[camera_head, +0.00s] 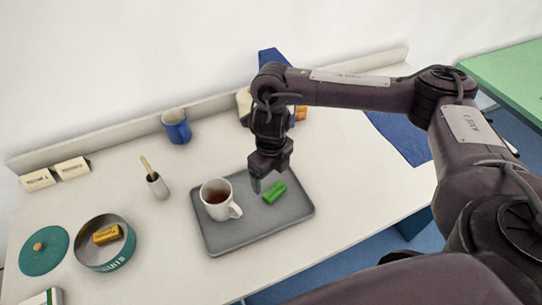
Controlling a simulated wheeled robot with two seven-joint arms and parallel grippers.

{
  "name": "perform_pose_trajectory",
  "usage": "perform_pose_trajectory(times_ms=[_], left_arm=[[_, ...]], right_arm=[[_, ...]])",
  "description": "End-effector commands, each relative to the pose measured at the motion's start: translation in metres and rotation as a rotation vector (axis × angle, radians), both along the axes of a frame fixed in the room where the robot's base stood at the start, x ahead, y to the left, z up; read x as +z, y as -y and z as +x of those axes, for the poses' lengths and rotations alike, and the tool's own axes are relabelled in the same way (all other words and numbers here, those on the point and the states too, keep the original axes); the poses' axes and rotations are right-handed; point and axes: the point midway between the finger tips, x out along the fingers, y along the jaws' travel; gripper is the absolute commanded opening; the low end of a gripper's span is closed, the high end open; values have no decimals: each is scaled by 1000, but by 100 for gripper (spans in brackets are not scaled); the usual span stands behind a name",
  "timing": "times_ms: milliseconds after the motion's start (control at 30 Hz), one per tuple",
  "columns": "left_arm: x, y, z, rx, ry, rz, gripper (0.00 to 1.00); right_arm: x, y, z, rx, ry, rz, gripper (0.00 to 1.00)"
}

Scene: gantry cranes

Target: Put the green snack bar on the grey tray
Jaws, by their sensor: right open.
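The green snack bar (274,193) lies on the grey tray (222,241), toward the tray's right side. A white mug (216,206) with brown liquid stands on the same tray, left of the bar. My right gripper (268,180) is over the tray, just above and to the left of the bar. It is open and holds nothing that I can see. My left gripper is not in view.
A teal lid (43,250) lies beside the tin. The table right of the tray is clear.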

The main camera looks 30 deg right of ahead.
Motion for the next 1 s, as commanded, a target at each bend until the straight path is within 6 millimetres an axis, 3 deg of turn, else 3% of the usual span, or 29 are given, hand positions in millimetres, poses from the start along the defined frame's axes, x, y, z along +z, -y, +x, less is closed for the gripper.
perform_pose_trajectory(times_ms=[100, 400, 1000], left_arm=[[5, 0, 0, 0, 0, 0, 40], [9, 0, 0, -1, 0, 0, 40], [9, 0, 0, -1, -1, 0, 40]], right_arm=[[26, 0, 2, 2, 6, -2, 84], [62, 0, 0, 1, 1, -1, 84], [68, 0, 0, 0, -1, 0, 84]])
